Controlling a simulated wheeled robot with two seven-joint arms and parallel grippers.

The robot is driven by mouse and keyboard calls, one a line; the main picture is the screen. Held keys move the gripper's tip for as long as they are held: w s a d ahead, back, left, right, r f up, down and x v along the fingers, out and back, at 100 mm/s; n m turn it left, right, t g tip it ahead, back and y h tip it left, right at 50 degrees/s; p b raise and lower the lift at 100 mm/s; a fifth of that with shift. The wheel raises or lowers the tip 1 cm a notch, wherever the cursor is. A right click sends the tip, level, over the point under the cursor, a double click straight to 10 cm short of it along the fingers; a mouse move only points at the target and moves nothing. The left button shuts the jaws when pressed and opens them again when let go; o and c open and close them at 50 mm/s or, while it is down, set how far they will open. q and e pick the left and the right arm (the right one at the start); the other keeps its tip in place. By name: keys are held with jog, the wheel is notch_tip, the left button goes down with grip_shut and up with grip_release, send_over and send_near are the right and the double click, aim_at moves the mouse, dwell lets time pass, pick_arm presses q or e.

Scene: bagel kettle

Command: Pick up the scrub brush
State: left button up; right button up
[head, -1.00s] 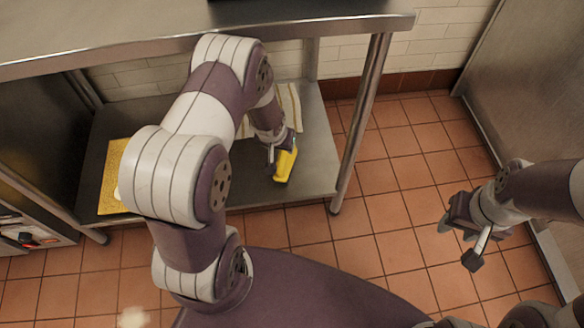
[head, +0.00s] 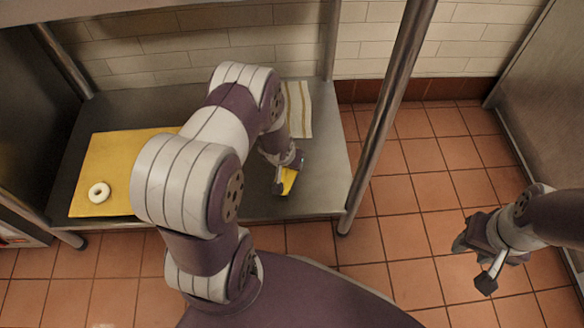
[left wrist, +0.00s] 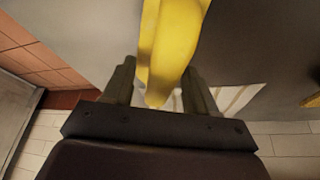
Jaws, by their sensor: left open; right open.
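The scrub brush (head: 289,181) shows as a yellow piece on the lower metal shelf, partly hidden by my left gripper in the head view. In the left wrist view the yellow brush (left wrist: 172,45) runs between the two fingers of my left gripper (left wrist: 160,85). The left gripper (head: 284,172) is open, with a finger on each side of the brush and a gap visible near the left finger. My right gripper (head: 474,257) is open and empty above the tiled floor at the right.
A yellow board (head: 110,165) with a white bagel-like ring (head: 98,193) on it lies on the shelf (head: 325,165) at left. A striped towel (head: 298,110) lies behind the brush. A metal table leg (head: 388,115) stands right of the shelf.

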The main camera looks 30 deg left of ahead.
pick_arm(q)
jog(key=shift+r, duration=0.25)
jog(key=shift+s, duration=0.1)
jog(key=shift+c, duration=0.6)
grip_shut()
